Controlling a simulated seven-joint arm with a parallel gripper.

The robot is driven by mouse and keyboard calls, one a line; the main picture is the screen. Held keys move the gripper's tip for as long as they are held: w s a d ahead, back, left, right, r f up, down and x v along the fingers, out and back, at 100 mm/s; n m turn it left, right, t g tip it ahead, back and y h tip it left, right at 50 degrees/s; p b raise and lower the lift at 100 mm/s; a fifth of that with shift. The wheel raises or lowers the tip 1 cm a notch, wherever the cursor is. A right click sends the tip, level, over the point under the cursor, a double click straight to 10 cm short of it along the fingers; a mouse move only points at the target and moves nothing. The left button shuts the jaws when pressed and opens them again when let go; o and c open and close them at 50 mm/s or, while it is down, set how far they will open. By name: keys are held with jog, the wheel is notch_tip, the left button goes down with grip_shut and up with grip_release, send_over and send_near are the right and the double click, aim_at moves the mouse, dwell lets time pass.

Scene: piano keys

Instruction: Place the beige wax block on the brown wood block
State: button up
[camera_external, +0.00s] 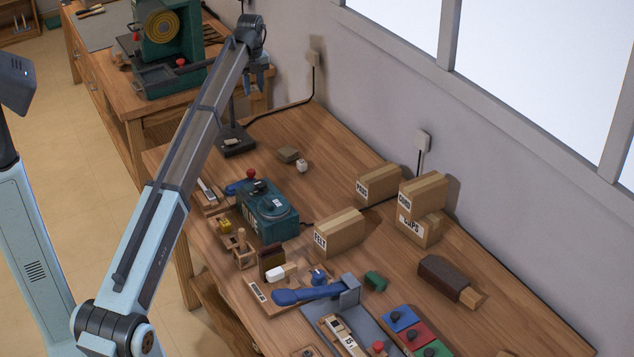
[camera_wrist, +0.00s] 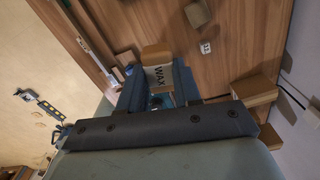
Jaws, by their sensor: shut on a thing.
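The beige wax block (camera_wrist: 157,77), with "WAX" printed on it, sits between the two dark blue fingers of my gripper (camera_wrist: 158,88) in the wrist view. My gripper is shut on it and holds it above the table. In the external view my gripper (camera_external: 258,78) is high at the far end of the table, and the wax block cannot be made out there. A small brown block (camera_external: 288,155), which looks like the wood block, lies on the table beside a white cube (camera_external: 302,166). It also shows at the top of the wrist view (camera_wrist: 197,14), apart from the wax block.
A black stand (camera_external: 236,140) with a cable is near the wall. A green machine (camera_external: 267,212) and cardboard boxes (camera_external: 339,232) occupy the middle. Several tools and coloured pads crowd the near end. The table around the small brown block is mostly clear.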

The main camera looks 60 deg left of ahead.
jog(key=w+d+m, duration=0.1)
jog(key=w+d, duration=0.5)
jog(key=d, duration=0.4)
jog(key=w+d+m, duration=0.1)
jog(key=w+d, duration=0.6)
jog(key=d, duration=0.4)
jog(key=m, duration=0.5)
send_over(451, 278)
jog(key=shift+a+f, duration=0.1)
jog(key=shift+f, duration=10.4)
jog(key=shift+f, duration=0.1)
jog(key=o, duration=1)
jog(key=shift+o, duration=0.2)
